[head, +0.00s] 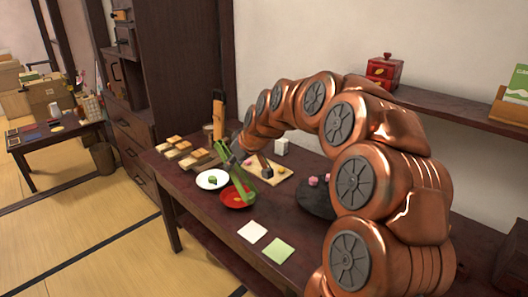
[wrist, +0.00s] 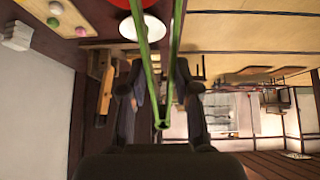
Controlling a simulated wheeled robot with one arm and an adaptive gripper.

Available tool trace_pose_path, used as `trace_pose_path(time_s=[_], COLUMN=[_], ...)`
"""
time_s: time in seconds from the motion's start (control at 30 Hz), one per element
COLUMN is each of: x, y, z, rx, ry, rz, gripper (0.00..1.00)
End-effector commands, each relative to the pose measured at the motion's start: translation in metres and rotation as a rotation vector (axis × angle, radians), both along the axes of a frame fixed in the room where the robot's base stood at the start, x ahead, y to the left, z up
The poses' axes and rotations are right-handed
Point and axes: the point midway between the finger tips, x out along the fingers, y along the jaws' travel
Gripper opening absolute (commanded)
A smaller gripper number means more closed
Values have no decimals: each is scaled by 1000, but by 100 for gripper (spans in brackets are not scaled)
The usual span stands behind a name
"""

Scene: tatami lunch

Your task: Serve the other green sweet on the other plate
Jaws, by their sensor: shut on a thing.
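My gripper (wrist: 160,75) is shut on green tongs (wrist: 145,42), whose two arms spread away from me past the wrist view's top edge; their tips are out of that view. In the head view the tongs (head: 240,177) hang down over the red plate (head: 226,203). I cannot tell whether a sweet is between the tips. The white plate (head: 201,183) holds a green sweet (head: 212,180). The red plate shows a small yellow mark. A light board (head: 266,178), partly behind the tongs, bears sweets; a green one (wrist: 53,22) and a pink one (wrist: 82,31) show in the wrist view.
Several wooden boxes (head: 177,150) stand at the table's left end. A dark round tray (head: 312,201) with pink items lies right of the board, partly behind my arm. A white card (head: 252,232) and a green card (head: 278,250) lie at the front edge.

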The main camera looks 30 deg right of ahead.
Motion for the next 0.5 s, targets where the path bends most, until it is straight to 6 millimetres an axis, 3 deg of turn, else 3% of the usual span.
trace_pose_path(time_s=[0.03,0.2,0.33,0.5], x=[-2,-12,-22,-33], y=[17,62,86,101], z=[-5,-27,-41,-53], rx=[-5,-6,-6,-3], ry=[1,7,3,0], rz=[-12,-90,-154,-216], gripper=[0,0,0,0])
